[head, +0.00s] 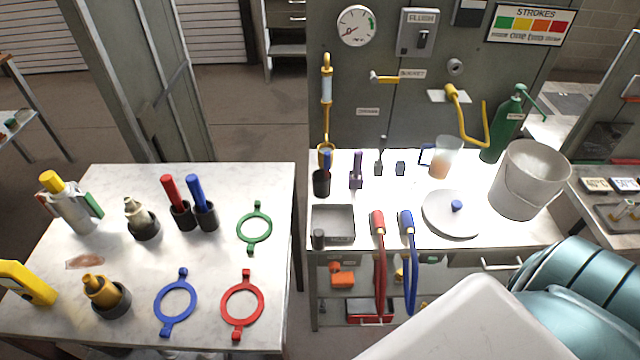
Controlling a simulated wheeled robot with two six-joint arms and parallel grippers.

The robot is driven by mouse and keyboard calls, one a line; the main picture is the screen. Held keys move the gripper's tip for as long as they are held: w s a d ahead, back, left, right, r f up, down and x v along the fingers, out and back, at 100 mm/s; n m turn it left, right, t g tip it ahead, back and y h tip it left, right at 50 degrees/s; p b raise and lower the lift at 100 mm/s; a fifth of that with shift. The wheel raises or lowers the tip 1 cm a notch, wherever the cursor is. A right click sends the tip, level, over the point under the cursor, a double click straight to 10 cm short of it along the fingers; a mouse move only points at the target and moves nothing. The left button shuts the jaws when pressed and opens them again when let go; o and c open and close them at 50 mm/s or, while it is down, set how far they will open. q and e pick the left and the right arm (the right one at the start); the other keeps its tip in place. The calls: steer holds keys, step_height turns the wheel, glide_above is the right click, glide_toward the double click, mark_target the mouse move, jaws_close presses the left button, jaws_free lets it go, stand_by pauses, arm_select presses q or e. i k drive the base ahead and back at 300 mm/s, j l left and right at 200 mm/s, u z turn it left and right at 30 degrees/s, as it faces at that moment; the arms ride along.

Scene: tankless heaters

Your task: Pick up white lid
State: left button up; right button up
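The white lid (438,216) is a round, flat disc with a blue knob (456,206) on top. It lies flat on the right-hand white worktop, left of a white bucket (519,188). Nothing holds the lid. Part of my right arm, white and teal, fills the lower right of the head view in front of the worktop. Its gripper does not show. My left gripper and arm are out of view.
Red (378,265) and blue (411,265) hoses hang over the front edge left of the lid. A cup (445,160), a green bottle (502,128) and a grey tray (333,222) share the worktop. The left table (215,258) holds rings and tools.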

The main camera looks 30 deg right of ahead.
mark_target(453, 212)
steer(key=k+l, duration=0.35)
steer(key=z, duration=0.4)
steer(key=l+z, duration=0.15)
steer(key=z, duration=0.6)
steer(key=l+z, duration=0.15)
steer(key=z, duration=0.25)
steer(key=i+l+u, duration=0.1)
steer(key=l, duration=0.3)
steer(key=i+l+u, duration=0.1)
steer(key=l, duration=0.3)
steer(key=i+l+u, duration=0.1)
steer(key=l, duration=0.35)
steer(key=i+l, duration=0.2)
steer(key=l, duration=0.2)
steer(key=u, duration=0.05)
